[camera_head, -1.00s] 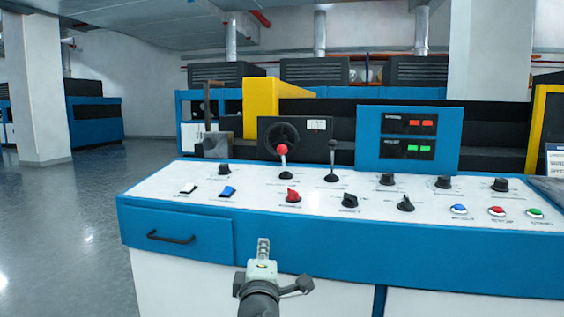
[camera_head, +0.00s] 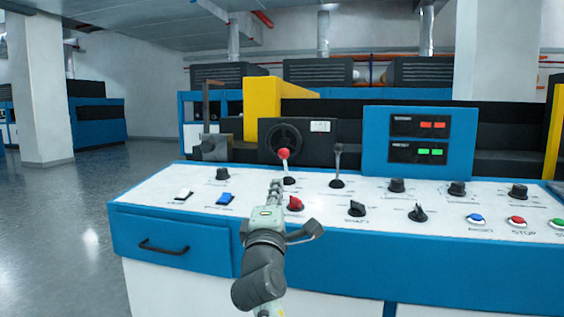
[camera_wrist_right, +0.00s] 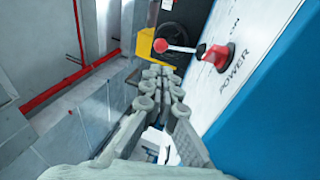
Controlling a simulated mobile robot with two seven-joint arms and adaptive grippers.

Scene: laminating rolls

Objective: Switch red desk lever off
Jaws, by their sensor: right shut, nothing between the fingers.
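The red desk lever, a red ball (camera_head: 283,154) on a thin shaft, stands near the back of the white panel top, close to upright. In the right wrist view the red ball (camera_wrist_right: 160,45) and its metal shaft lie just beyond the fingertips. My right gripper (camera_head: 276,184) is shut and empty, over the panel in front of the lever and just left of the red power knob (camera_head: 294,203). In the right wrist view my closed fingers (camera_wrist_right: 160,72) point towards the lever, with no clear contact. My left gripper is out of view.
The red power knob (camera_wrist_right: 218,55) is close to the right of my fingers, with "ON" printed near it. A black-knobbed lever (camera_head: 337,165) stands right of the red one. White (camera_head: 183,195) and blue (camera_head: 225,199) switches are at left. Open floor lies left of the desk.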

